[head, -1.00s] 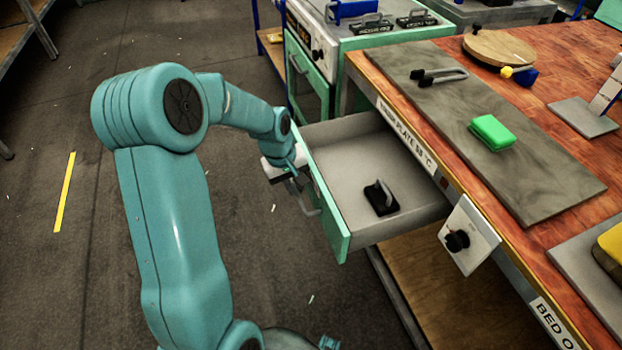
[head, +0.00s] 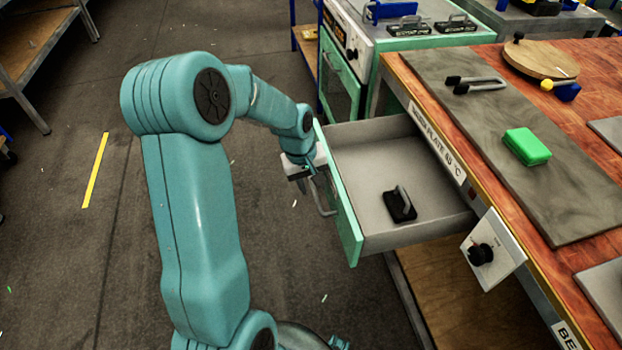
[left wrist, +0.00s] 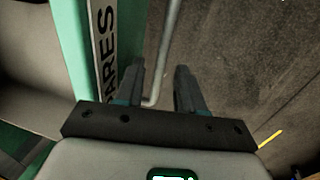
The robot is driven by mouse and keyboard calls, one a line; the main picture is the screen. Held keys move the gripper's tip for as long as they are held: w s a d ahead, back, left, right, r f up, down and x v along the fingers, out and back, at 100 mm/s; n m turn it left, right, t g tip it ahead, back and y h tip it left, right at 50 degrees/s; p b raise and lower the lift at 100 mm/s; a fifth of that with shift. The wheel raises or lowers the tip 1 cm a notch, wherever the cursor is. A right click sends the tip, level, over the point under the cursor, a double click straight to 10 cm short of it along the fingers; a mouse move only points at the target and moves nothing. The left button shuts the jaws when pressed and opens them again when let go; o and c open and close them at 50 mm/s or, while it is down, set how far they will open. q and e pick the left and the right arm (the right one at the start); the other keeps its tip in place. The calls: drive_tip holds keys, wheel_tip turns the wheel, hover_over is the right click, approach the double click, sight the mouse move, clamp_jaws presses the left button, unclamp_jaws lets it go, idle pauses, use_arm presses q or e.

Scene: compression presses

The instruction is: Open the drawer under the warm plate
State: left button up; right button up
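The drawer (head: 362,250) under the warm plate (head: 520,172) stands far out, with a green front and grey inside. A black block with a handle (head: 400,203) lies in it. The drawer front also shows in the left wrist view (left wrist: 72,35), with a label ending in "ARES". A grey bar handle (head: 322,203) is on the front. My left gripper (head: 312,185) is at this handle. In the left wrist view its two fingers (left wrist: 160,85) are apart, with the handle bar (left wrist: 170,45) between them and gaps visible. My right gripper is not in view.
On the warm plate lie a green block (head: 526,146) and a dark-tipped handled tool (head: 476,85). A black control knob (head: 480,253) sits on a panel right of the drawer. A green-fronted machine (head: 340,80) stands behind.

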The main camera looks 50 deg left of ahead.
use_arm(q)
drive_tip(key=s+a+r+p, duration=0.1)
drive_tip(key=s+r+p, duration=0.2)
drive_tip(key=r, duration=1.3)
drive_tip(key=shift+p, duration=0.35)
drive_tip(key=shift+a, duration=0.1)
